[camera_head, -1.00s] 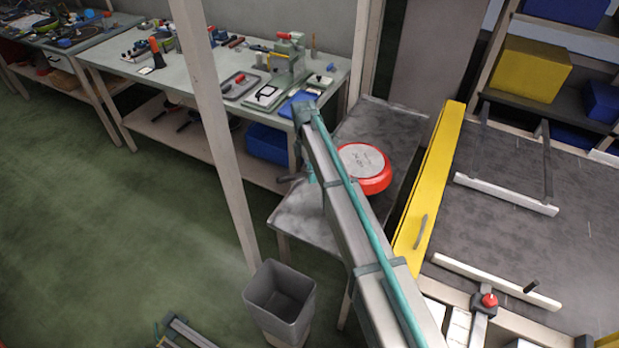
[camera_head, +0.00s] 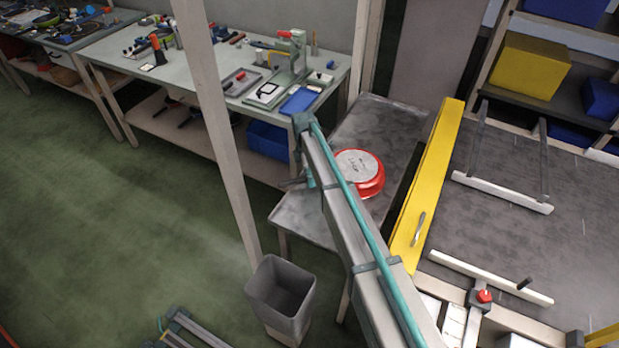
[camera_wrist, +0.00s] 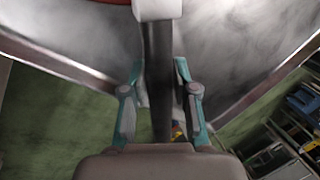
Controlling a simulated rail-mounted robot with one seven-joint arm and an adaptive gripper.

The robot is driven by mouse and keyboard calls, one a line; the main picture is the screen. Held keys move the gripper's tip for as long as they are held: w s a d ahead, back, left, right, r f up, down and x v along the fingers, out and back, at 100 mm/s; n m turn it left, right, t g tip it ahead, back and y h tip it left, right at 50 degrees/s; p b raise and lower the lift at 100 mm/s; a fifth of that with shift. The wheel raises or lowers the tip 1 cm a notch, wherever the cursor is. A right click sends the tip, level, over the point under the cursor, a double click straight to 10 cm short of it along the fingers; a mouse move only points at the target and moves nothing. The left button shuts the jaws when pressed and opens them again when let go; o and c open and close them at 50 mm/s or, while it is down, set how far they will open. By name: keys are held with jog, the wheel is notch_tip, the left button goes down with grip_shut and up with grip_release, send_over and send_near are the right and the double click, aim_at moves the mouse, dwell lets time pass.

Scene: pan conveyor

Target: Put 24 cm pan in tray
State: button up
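The red pan (camera_head: 358,172) lies upside down on a grey metal table, its pale round base facing up. Its red edge also shows at the top of the wrist view (camera_wrist: 85,1). A dark handle (camera_wrist: 160,70) with a pale collar runs down the wrist view. My gripper (camera_wrist: 160,75) has its teal fingers on either side of this handle, with a narrow gap visible at the right finger. In the head view my arm hides most of the gripper and part of the handle. I cannot tell which thing is the task's tray.
The grey table (camera_head: 395,120) has bare room behind the pan. A yellow beam (camera_head: 425,190) separates it from a dark conveyor surface (camera_head: 560,210) with white rails. A grey bin (camera_head: 281,300) stands in front. A workbench with tools and a small grey tray (camera_head: 240,83) is behind left.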

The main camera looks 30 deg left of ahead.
jog(key=o, duration=0.3)
jog(key=shift+b+v, duration=1.9)
jog(key=shift+v, duration=4.15)
jog(key=shift+f, duration=0.1)
jog(key=p+x, duration=0.4)
jog(key=x, duration=0.8)
jog(key=shift+s+d, duration=0.1)
notch_tip(320, 180, up, 2)
jog(key=shift+b, duration=0.85)
jog(key=shift+s+r, duration=0.1)
jog(key=shift+r, duration=0.8)
